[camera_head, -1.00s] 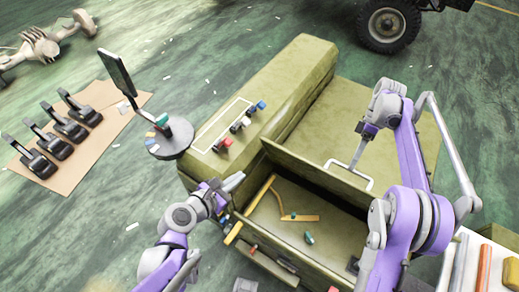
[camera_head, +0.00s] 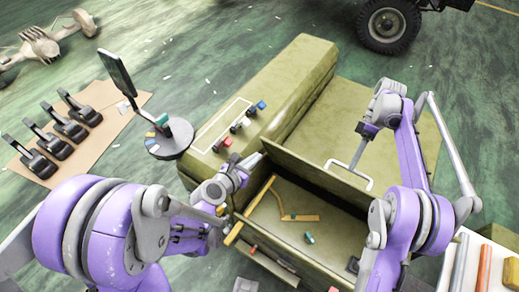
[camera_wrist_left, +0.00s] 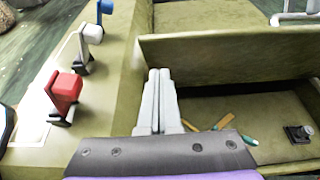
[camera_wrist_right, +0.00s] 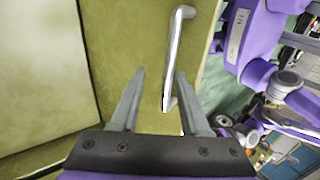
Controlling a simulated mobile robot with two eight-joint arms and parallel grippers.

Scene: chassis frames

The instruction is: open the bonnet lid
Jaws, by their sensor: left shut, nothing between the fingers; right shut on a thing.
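The olive bonnet lid (camera_head: 400,150) is raised at its front, and the compartment (camera_head: 285,210) below shows inside. A pale U-shaped handle (camera_head: 330,165) sits near the lid's front edge; it also shows in the right wrist view (camera_wrist_right: 180,40). My right gripper (camera_head: 352,168) is shut on this handle, which runs between its fingers (camera_wrist_right: 157,85). My left gripper (camera_head: 255,158) is shut and empty by the lid's left front corner. In the left wrist view its fingers (camera_wrist_left: 157,75) lie together in front of the lid's left end; I cannot tell whether they touch it.
Red and blue levers (camera_head: 226,143) stand on the olive side box (camera_head: 285,85) left of the lid. Yellow tools (camera_head: 295,218) lie in the compartment. A round stand (camera_head: 170,140) and black pedals (camera_head: 70,128) are at left. A white tray (camera_head: 505,270) is at lower right.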

